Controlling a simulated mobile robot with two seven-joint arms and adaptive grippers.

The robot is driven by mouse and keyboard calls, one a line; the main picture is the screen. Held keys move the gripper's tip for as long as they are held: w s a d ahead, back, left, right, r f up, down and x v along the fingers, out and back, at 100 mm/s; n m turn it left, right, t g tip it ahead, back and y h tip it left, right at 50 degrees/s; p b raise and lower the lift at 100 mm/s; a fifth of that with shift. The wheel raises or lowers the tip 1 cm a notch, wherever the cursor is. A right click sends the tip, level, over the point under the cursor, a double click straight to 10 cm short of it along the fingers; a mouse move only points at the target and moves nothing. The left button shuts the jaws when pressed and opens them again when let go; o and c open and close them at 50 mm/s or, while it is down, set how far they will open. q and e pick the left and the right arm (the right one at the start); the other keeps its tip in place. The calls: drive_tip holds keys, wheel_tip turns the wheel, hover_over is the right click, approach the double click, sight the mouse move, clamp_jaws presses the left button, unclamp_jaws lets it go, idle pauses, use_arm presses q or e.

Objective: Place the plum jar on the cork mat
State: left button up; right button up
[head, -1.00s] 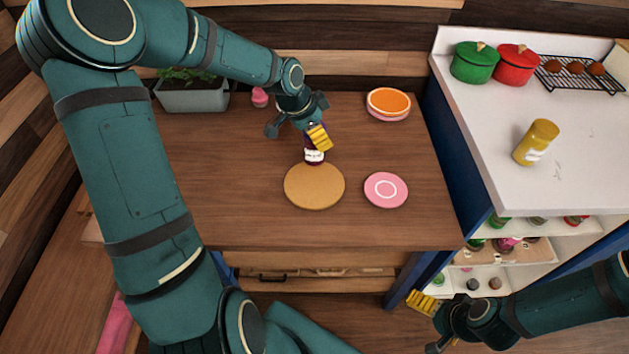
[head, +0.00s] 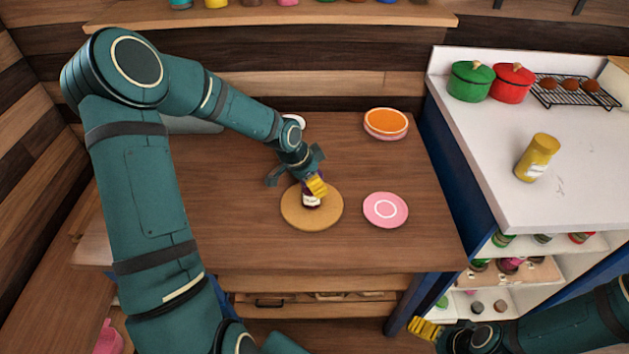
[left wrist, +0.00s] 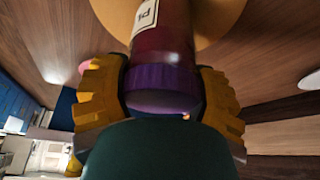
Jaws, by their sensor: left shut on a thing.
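The plum jar (head: 311,201) is dark with a white label. In the left wrist view its purple lid (left wrist: 160,82) sits between the yellow fingers. My left gripper (head: 315,186) is shut on the jar near the lid. The jar is over the round cork mat (head: 331,213), roughly upright; I cannot tell whether its base touches. The mat also shows behind the jar in the left wrist view (left wrist: 118,18). My right gripper (head: 425,329) is low at the right, beside the counter shelves, apart from the jar; its opening is unclear.
A pink plate (head: 385,210) lies just right of the mat. Stacked orange-topped dishes (head: 386,122) stand at the back right of the table. A yellow jar (head: 537,158), green pot (head: 470,82) and red pot (head: 511,84) are on the white counter. The table's front is clear.

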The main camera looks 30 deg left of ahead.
use_arm(q)
drive_tip(key=o, duration=0.8)
drive_tip(key=shift+f, duration=0.15)
drive_tip(key=o, duration=0.5)
drive_tip(key=shift+o, duration=0.2)
drive_tip(key=p+v, duration=0.4)
drive_tip(key=v, duration=0.8)
drive_tip(key=shift+r, duration=0.2)
